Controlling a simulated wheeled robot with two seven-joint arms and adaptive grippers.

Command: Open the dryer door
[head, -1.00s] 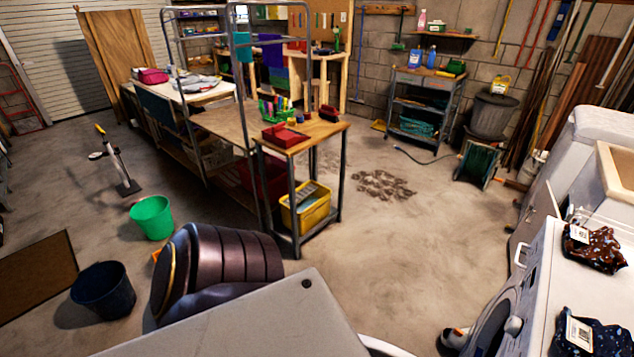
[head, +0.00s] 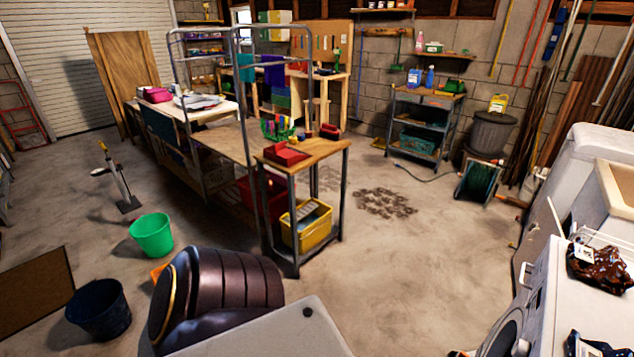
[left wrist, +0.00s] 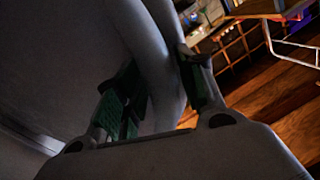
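A white front-loading machine (head: 571,312) stands at the lower right of the head view, cut off by the frame edge. Its round door (head: 503,335) shows only in part at the bottom and looks shut. I cannot tell whether this machine is the dryer. A grey upright panel (head: 540,238) stands just behind it. My left gripper (left wrist: 158,62) shows in the left wrist view with its green-padded fingers apart. A grey curved surface passes behind or between them; I cannot tell which. My right gripper is not in view.
A workbench (head: 318,150) with a yellow bin (head: 309,236) stands mid-floor. A green bucket (head: 152,237) and a dark bucket (head: 99,310) stand at left. The floor between bench and machine is clear.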

